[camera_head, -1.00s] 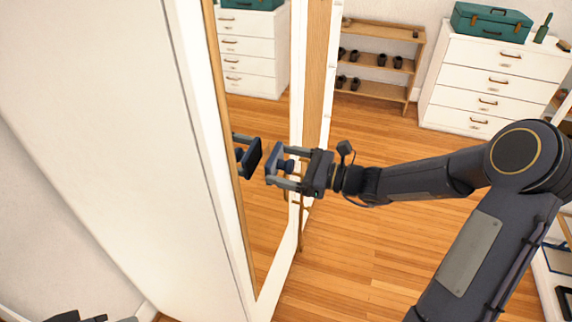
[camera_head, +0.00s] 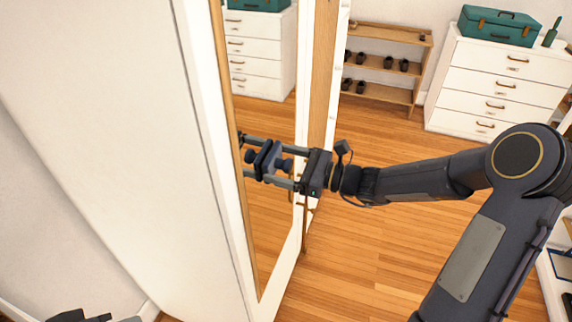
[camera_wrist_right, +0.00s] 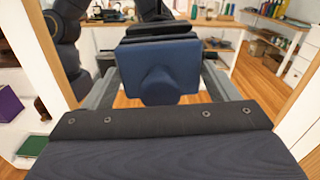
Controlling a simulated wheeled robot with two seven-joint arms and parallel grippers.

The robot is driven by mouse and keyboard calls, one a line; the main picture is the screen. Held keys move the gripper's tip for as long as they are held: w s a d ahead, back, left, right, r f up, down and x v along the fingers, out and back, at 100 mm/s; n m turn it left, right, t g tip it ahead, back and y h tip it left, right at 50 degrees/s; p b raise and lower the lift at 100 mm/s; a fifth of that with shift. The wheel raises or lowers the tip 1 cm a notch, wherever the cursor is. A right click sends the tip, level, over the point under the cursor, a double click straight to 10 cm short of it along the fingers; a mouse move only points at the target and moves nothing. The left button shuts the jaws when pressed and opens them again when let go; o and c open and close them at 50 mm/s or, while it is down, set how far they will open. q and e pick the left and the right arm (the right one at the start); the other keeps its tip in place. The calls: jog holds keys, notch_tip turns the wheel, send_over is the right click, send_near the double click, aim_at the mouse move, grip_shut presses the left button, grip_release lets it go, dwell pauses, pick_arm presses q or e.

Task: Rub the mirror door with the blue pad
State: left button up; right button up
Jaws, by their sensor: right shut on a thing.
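The mirror door (camera_head: 268,225) stands upright left of centre in the head view, its tall glass edged in wood. It reflects the room, the pad and my gripper. The blue pad (camera_head: 274,157) is flat with a round knob on its back. It is upright, its face against the glass or very close to it; pad and reflection meet in the picture. In the right wrist view the pad (camera_wrist_right: 160,65) hides its contact side. My right gripper (camera_head: 283,165) is shut on the knob. A dark part at the lower left edge may be my left gripper (camera_head: 78,316); its jaws cannot be made out.
A white panel (camera_head: 110,140) fills the left, beside the mirror. A wooden shoe rack (camera_head: 385,68) and a white drawer chest (camera_head: 495,85) with a teal case (camera_head: 498,25) stand at the back. The wooden floor (camera_head: 370,240) is clear.

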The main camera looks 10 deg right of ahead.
aim_at(281, 154)
jog(key=shift+w+a, duration=0.2)
jog(key=shift+a, duration=0.1)
jog(key=shift+w+d+p, duration=0.4)
jog(key=shift+w+d, duration=0.55)
jog(key=shift+w, duration=0.3)
jog(key=shift+w+d, duration=0.1)
jog(key=shift+w, duration=0.3)
jog(key=shift+s+a+f+b, duration=0.1)
jog(key=shift+s+a+b, duration=0.35)
jog(key=shift+s, duration=0.2)
jog(key=shift+s+a+b, duration=0.4)
jog(key=shift+s+a, duration=0.4)
jog(key=shift+s, duration=0.2)
